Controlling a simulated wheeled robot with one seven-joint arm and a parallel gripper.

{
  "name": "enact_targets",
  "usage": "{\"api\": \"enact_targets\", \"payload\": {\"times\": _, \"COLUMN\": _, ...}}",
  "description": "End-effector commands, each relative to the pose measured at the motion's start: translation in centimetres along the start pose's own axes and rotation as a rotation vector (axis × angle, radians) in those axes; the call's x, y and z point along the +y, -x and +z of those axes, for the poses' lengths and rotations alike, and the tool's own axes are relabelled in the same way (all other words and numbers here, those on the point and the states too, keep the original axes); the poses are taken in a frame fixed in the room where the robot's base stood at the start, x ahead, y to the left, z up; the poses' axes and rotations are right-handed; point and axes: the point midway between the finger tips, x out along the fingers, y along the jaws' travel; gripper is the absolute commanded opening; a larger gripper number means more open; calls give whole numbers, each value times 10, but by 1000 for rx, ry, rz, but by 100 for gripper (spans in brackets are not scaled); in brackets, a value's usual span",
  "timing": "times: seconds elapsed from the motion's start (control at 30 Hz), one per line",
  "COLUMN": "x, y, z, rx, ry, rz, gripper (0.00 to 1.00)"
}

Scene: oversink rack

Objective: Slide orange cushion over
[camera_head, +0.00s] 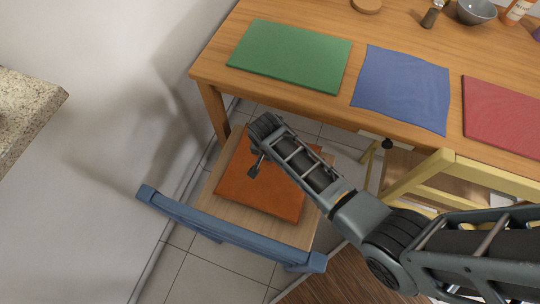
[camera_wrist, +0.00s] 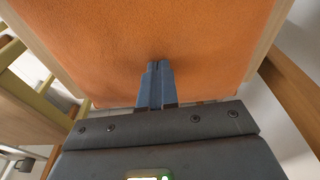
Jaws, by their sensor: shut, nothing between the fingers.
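The orange cushion (camera_head: 262,192) lies flat on the seat of a wooden chair (camera_head: 308,232) with a blue backrest. My gripper (camera_head: 254,170) is over the cushion's upper left part in the head view, its fingers pointing down. In the wrist view, the cushion (camera_wrist: 130,35) fills most of the top of the picture. My gripper (camera_wrist: 155,66) is shut there with nothing between its fingers, and the tips are at or just above the cushion's surface; I cannot tell whether they touch. My arm hides the cushion's upper right part in the head view.
A wooden table (camera_head: 215,62) stands beyond the chair, with a green mat (camera_head: 290,54), a blue cloth (camera_head: 402,86) and a red mat (camera_head: 503,116). A grey bowl (camera_head: 477,11) is at its back. A yellow chair (camera_head: 450,168) stands to the right. A white wall is left.

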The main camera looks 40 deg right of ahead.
Motion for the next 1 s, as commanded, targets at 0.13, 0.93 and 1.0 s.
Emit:
{"api": "enact_targets", "payload": {"times": 0.13, "x": 2, "y": -5, "z": 2, "rx": -1, "ry": -1, "rz": 0, "gripper": 0}}
{"api": "enact_targets", "payload": {"times": 0.93, "x": 5, "y": 7, "z": 94, "rx": -12, "ry": 4, "rz": 9, "gripper": 0}}
{"api": "enact_targets", "payload": {"times": 1.0, "x": 5, "y": 7, "z": 94, "rx": -12, "ry": 5, "rz": 9, "gripper": 0}}
